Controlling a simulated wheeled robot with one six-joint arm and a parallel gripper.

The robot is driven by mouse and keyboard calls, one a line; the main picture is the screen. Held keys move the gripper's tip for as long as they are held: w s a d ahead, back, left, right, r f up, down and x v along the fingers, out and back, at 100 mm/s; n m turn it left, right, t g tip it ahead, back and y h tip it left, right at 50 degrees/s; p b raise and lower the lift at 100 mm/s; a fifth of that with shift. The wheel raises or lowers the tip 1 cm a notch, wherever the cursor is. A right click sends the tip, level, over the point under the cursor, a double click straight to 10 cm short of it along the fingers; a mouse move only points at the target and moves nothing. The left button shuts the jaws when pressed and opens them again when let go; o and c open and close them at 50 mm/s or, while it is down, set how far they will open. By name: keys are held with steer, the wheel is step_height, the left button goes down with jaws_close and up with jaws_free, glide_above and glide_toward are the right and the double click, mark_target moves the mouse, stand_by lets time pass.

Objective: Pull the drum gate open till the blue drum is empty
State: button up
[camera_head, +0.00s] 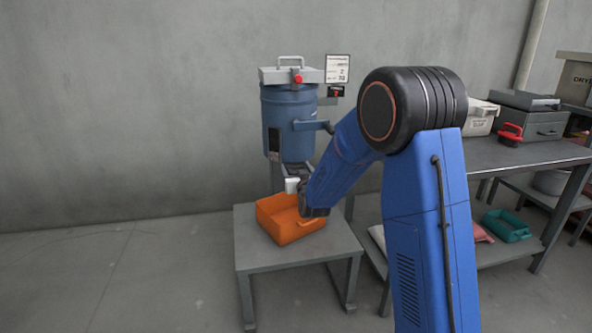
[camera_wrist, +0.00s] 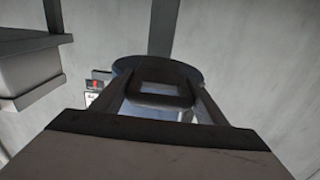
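The blue drum (camera_head: 288,120) stands upright above a small grey table, under a grey lid with a handle and a red knob. A dark gate fitting (camera_head: 292,170) sits at its bottom, with a small white part (camera_head: 292,186) just below. An orange bin (camera_head: 283,222) rests on the table under the drum. My gripper (camera_head: 303,190) is beside the white part, low at the drum's right front; whether it touches is unclear. In the wrist view a dark rectangular loop (camera_wrist: 160,92) shows between two dark bars. The drum's contents and the bin's floor are hidden or too small to tell.
The small grey table (camera_head: 262,262) bears the bin. To the right, a workbench (camera_head: 535,152) holds boxes and a red-handled item (camera_head: 510,134). A teal scoop-like bin (camera_head: 506,226) lies on its lower shelf. The floor at left is clear.

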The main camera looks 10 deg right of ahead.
steer(key=s, duration=0.5)
steer(key=o, duration=1.5)
